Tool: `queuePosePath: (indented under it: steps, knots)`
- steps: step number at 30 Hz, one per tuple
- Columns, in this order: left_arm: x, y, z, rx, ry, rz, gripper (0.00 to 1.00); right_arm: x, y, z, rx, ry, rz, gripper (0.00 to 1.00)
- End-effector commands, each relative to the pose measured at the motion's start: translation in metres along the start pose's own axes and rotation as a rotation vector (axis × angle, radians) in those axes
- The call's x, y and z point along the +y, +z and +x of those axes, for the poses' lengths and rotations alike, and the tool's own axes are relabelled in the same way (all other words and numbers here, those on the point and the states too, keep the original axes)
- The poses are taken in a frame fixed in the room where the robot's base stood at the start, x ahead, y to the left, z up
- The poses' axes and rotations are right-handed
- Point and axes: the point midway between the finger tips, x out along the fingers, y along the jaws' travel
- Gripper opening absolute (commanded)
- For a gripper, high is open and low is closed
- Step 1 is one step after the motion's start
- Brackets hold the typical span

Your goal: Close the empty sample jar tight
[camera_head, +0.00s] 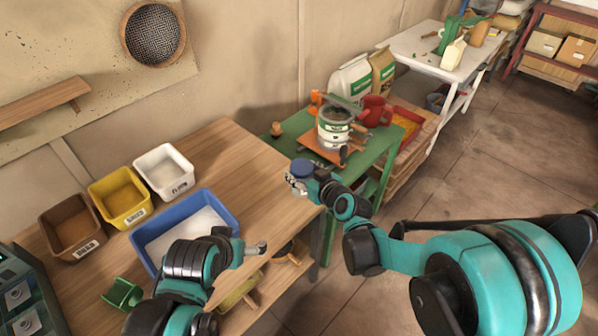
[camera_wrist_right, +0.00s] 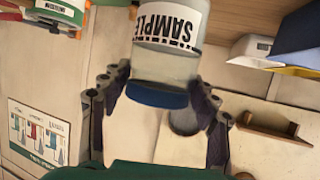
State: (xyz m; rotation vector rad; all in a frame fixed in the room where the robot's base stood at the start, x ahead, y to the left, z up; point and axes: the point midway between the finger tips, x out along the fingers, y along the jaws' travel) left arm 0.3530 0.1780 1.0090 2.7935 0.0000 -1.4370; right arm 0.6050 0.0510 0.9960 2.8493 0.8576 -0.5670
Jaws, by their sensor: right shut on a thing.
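The sample jar (camera_head: 294,186) is clear, with a blue lid (camera_head: 302,168) on top, at the right edge of the wooden table in the head view. In the right wrist view the jar (camera_wrist_right: 166,62) appears upside down, with its SAMPLE label showing and the blue lid (camera_wrist_right: 157,95) against its mouth. I cannot tell how tight the lid is. My right gripper (camera_head: 306,177) is shut on the lid, a finger on each side. My left gripper (camera_head: 258,248) is over the table's front edge, apart from the jar; its finger gap is unclear.
A blue tray (camera_head: 232,207) stands on the wooden table (camera_head: 225,150), with brown (camera_head: 48,222), yellow (camera_head: 97,192) and white (camera_head: 142,163) bins behind it. A green scoop (camera_head: 121,293) lies at the left. A green table (camera_head: 283,143) with a cluttered scale adjoins at right.

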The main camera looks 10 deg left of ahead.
Motion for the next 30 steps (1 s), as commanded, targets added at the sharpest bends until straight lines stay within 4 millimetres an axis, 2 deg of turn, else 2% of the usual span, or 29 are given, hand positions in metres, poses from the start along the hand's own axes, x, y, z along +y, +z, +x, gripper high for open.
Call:
queuePosePath:
  steps: [3, 4, 9, 10, 17, 20, 23, 26, 30]
  knots:
    - [0.000, 0.000, 0.000, 0.000, 0.000, 0.000, 0.87, 0.000, 0.000, 0.000, 0.000, 0.000, 0.000, 0.27]
    - [0.000, 0.000, 0.000, 0.000, 0.000, 0.000, 0.87, 0.000, 0.000, 0.000, 0.000, 0.000, 0.000, 0.58]
    - [0.000, 0.000, 0.000, 0.000, 0.000, 0.000, 0.87, 0.000, 0.000, 0.000, 0.000, 0.000, 0.000, 0.13]
    - [0.000, 0.000, 0.000, 0.000, 0.000, 0.000, 0.87, 0.000, 0.000, 0.000, 0.000, 0.000, 0.000, 0.09]
    - [0.000, 0.000, 0.000, 0.000, 0.000, 0.000, 0.87, 0.000, 0.000, 0.000, 0.000, 0.001, 0.000, 0.09]
    - [0.000, 0.000, 0.000, 0.000, 0.000, 0.000, 0.87, 0.010, 0.002, -0.006, -0.001, 0.014, 0.005, 0.09]
    - [0.000, 0.000, 0.000, 0.000, 0.000, 0.000, 0.87, 0.034, 0.007, -0.024, -0.004, 0.046, 0.020, 0.09]
    - [0.000, 0.000, 0.000, 0.000, 0.000, 0.000, 0.87, 0.068, 0.017, -0.054, -0.008, 0.095, 0.041, 0.09]
    - [0.000, 0.000, 0.000, 0.000, 0.000, 0.000, 0.87, 0.112, 0.034, -0.103, -0.009, 0.168, 0.073, 0.09]
